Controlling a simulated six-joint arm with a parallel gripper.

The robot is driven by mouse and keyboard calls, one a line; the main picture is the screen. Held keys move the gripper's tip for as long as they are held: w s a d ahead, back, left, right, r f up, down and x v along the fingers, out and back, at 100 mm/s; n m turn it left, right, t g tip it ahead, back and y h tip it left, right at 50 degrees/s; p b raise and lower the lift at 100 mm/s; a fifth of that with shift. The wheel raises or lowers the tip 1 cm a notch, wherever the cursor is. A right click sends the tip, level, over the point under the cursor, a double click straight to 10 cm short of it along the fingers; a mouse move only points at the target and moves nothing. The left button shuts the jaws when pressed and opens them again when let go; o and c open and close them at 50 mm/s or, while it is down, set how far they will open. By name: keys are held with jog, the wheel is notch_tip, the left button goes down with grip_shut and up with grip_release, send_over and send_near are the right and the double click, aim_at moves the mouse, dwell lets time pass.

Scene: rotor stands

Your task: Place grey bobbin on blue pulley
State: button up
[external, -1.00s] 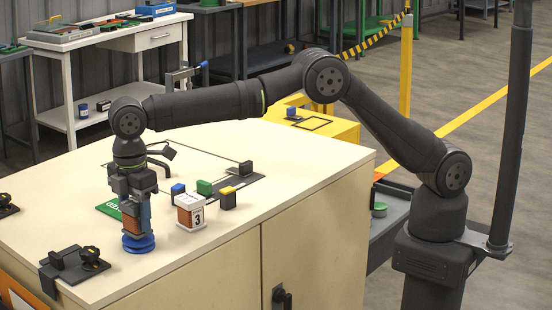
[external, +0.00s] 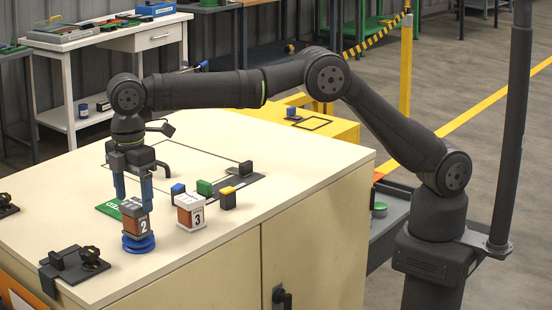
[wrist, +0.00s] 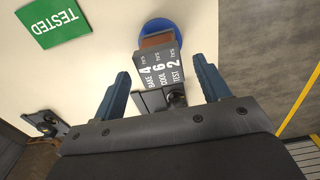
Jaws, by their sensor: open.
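The grey bobbin (external: 135,219), a block with a dark grey label face marked 2 and a brown side, stands upright on the blue pulley (external: 139,244) near the cabinet's front left. In the wrist view the bobbin (wrist: 160,64) shows its printed label, and part of the blue pulley (wrist: 160,27) shows beyond it. My gripper (external: 133,194) is open and empty, with its blue fingers just above the bobbin, apart from each other. The bobbin hides part of the pulley's top.
A white-labelled block marked 3 (external: 190,212) stands close to the right. A black clamp (external: 75,265) sits at the front left edge. A green TESTED sign (wrist: 53,22) lies flat nearby.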

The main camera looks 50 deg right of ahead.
aim_at(134, 203)
notch_tip(134, 203, up, 7)
jog(key=shift+r, duration=0.1)
dwell(0.4)
notch_tip(134, 203, down, 12)
jog(key=shift+r, duration=1.35)
jog(key=shift+f, duration=0.1)
